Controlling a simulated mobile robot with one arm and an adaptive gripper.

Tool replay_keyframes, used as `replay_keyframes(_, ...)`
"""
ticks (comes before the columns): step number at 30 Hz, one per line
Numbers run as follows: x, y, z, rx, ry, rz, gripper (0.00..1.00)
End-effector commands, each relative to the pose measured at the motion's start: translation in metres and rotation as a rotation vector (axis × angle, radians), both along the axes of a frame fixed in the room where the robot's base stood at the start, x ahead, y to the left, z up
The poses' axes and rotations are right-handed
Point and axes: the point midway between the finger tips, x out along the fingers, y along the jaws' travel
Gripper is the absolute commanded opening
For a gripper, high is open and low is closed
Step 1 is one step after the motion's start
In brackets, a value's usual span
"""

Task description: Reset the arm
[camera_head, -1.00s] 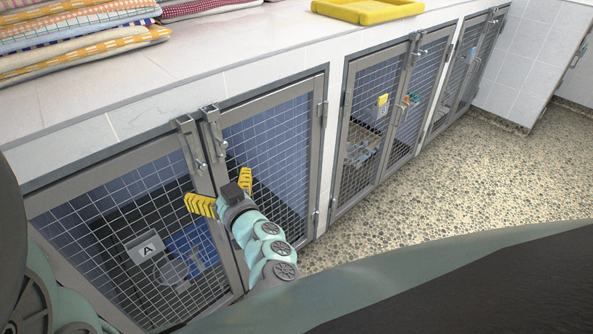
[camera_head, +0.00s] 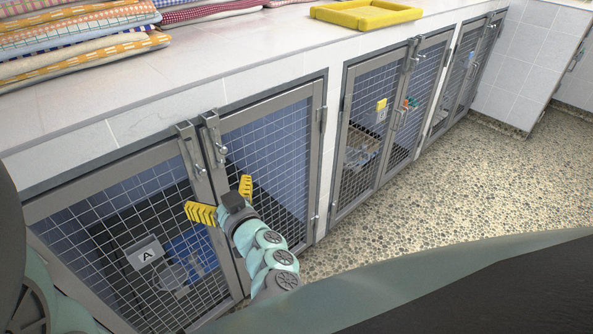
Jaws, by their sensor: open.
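My gripper (camera_head: 219,197) is in front of the nearest kennel's two mesh doors, close to where their frames meet. Its yellow fingers are spread wide and nothing shows between them. My arm reaches up to it from the lower middle of the view. The left mesh door (camera_head: 118,200) and the right mesh door (camera_head: 283,140) look closed. Latches (camera_head: 216,140) sit at the top of their inner frames, above my gripper. I cannot tell whether the fingers touch the doors.
A plate marked A (camera_head: 145,253) shows at the left door. Folded towels (camera_head: 75,40) and a yellow tray (camera_head: 366,13) lie on the white counter (camera_head: 200,75). More mesh kennels (camera_head: 375,125) run to the right. The pebbled floor (camera_head: 470,185) is clear there.

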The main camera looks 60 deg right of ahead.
Motion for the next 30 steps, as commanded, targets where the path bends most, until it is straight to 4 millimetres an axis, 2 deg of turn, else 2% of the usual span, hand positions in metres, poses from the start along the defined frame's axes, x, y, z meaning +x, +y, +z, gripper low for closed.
replay_keyframes(6,-0.044,0.013,0.003,0.005,0.003,-0.009,1.0)
replay_keyframes(12,-0.073,0.021,0.002,0.002,0.004,-0.011,1.0)
replay_keyframes(17,-0.083,0.025,0.002,-0.001,0.001,-0.008,1.0)
replay_keyframes(26,-0.085,0.029,0.003,-0.005,-0.004,-0.006,1.0)
replay_keyframes(28,-0.092,0.04,0.005,-0.009,-0.005,-0.006,1.0)
replay_keyframes(30,-0.106,0.064,0.006,-0.009,-0.005,-0.006,1.0)
